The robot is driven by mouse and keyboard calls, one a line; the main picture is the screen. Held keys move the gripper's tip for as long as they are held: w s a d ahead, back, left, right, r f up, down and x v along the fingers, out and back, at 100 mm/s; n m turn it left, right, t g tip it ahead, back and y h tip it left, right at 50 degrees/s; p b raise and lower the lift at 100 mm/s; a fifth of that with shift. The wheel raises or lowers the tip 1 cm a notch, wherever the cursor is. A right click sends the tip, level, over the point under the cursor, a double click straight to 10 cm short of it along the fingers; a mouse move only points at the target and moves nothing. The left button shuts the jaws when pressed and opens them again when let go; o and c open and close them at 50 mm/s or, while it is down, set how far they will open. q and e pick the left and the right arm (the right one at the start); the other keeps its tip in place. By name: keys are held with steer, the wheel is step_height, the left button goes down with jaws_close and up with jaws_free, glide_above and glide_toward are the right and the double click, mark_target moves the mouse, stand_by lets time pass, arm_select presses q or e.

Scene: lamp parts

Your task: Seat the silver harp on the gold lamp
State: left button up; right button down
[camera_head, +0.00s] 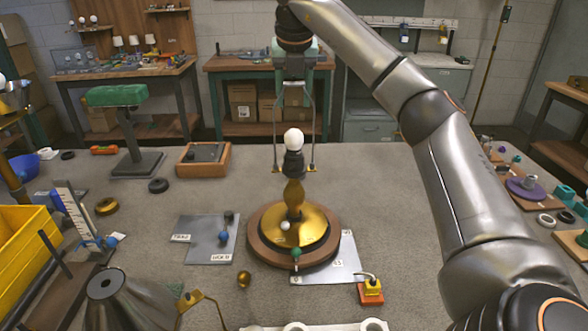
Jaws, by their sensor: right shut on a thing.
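The gold lamp (294,193) stands upright on a round wooden plinth in the middle of the bench. It has a dark socket (293,164) and a white bulb (294,138) on top. My right gripper (294,92) is above the bulb, pointing down, and is shut on the top of the silver harp (274,125). The harp hangs upright with one leg on each side of the bulb. Its gold-coloured lower ends are level with the socket in the picture. I cannot tell whether they touch the lamp. My left gripper is not in view.
A grey labelled mat (205,239) lies left of the lamp and an orange block (370,291) lies front right. A wooden tray (203,159) and green-topped stand (135,125) are behind left. A yellow bin (25,262) and dark cone (125,305) occupy the left front.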

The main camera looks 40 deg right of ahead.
steer(key=shift+c, duration=0.9)
jaws_free()
steer(key=shift+d+f, duration=0.1)
steer(key=p+v, duration=0.3)
steer(key=v, duration=0.9)
steer(key=shift+r, duration=0.25)
